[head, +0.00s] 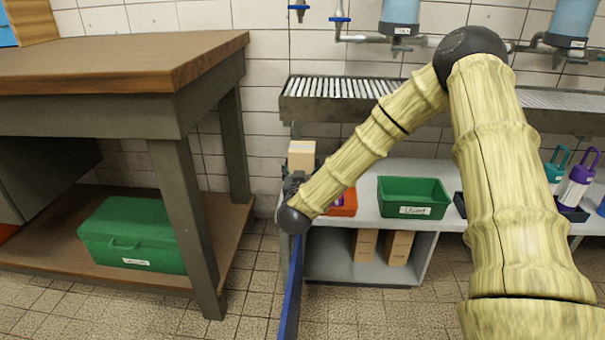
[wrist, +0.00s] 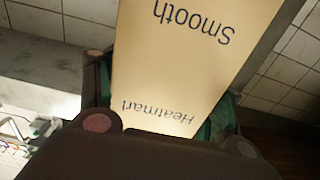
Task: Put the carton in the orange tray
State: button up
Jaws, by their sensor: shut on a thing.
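The tan carton (head: 302,152) stands up out of my gripper (head: 296,178) in the head view, near the left end of the grey shelf unit. In the wrist view the carton (wrist: 190,60) fills the middle, with the words "Smooth" and "Heatmarl" on its face. My gripper (wrist: 165,118) is shut on it, with a finger at each side. The orange tray (head: 345,208) is on the shelf unit's top, just right of my gripper. My arm hides much of the tray, and something purple shows in or behind it.
A green bin (head: 413,211) labelled "Used" stands right of the tray. Two brown boxes (head: 364,246) (head: 398,248) are on the shelf below. A wooden table (head: 120,70) with a green case (head: 133,236) beneath is at left. Bottles (head: 578,182) stand at far right.

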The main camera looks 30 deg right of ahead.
dwell(0.3)
jog(key=o, duration=1.2)
jog(key=shift+f, duration=0.1)
jog(key=shift+c, duration=0.2)
jog(key=shift+s+a+r, duration=0.15)
jog(key=shift+r, duration=0.15)
jog(key=p+v, duration=0.5)
jog(key=v, duration=0.6)
jog(key=shift+s+a, duration=0.25)
jog(key=shift+s, duration=0.1)
jog(key=shift+f, duration=0.15)
